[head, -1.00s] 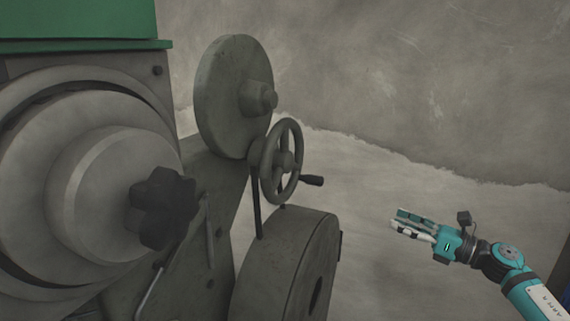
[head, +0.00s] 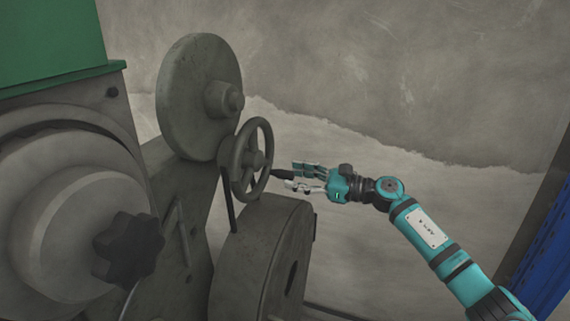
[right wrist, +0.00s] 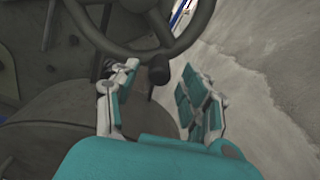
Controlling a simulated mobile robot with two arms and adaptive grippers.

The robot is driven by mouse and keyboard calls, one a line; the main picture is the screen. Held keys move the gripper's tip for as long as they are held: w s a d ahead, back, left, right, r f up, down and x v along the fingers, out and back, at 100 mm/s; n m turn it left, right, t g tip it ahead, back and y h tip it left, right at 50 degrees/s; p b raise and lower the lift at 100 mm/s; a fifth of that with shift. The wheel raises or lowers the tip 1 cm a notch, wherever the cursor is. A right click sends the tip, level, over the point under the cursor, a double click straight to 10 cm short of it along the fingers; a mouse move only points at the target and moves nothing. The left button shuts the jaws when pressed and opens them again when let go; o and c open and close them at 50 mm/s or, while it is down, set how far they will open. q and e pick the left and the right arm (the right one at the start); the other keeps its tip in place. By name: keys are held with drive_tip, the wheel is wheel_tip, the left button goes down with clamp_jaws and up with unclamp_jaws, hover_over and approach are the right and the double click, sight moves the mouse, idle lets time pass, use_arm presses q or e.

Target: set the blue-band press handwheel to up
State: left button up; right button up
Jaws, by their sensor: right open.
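The handwheel (head: 250,158) is a dark grey spoked wheel on the side of the press, with a black crank handle (head: 283,175) sticking out to the right from its lower rim. My right gripper (head: 300,178) is open at the handle, with its fingers pointing left toward the wheel. In the right wrist view the wheel rim (right wrist: 185,40) crosses the top, and the handle's black end (right wrist: 159,70) shows between the two spread fingers (right wrist: 155,95). I cannot tell whether a finger touches it. No blue band shows on this press. My left gripper is not in view.
A large grey disc (head: 195,95) stands above and behind the wheel, and a rounded grey housing (head: 262,250) sits just below it. A black star knob (head: 125,248) is at the lower left. A blue rack (head: 545,240) stands at the right edge. Floor to the right is clear.

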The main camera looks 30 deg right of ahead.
sight(285, 175)
drive_tip(key=p+x, duration=0.1)
drive_tip(key=x, duration=0.1)
drive_tip(key=shift+w+a+r, duration=0.15)
drive_tip(key=shift+w+a, duration=0.05)
drive_tip(key=shift+a, duration=0.1)
drive_tip(key=shift+w+a, duration=0.25)
drive_tip(key=shift+w, duration=0.2)
drive_tip(key=shift+s, duration=0.1)
clamp_jaws()
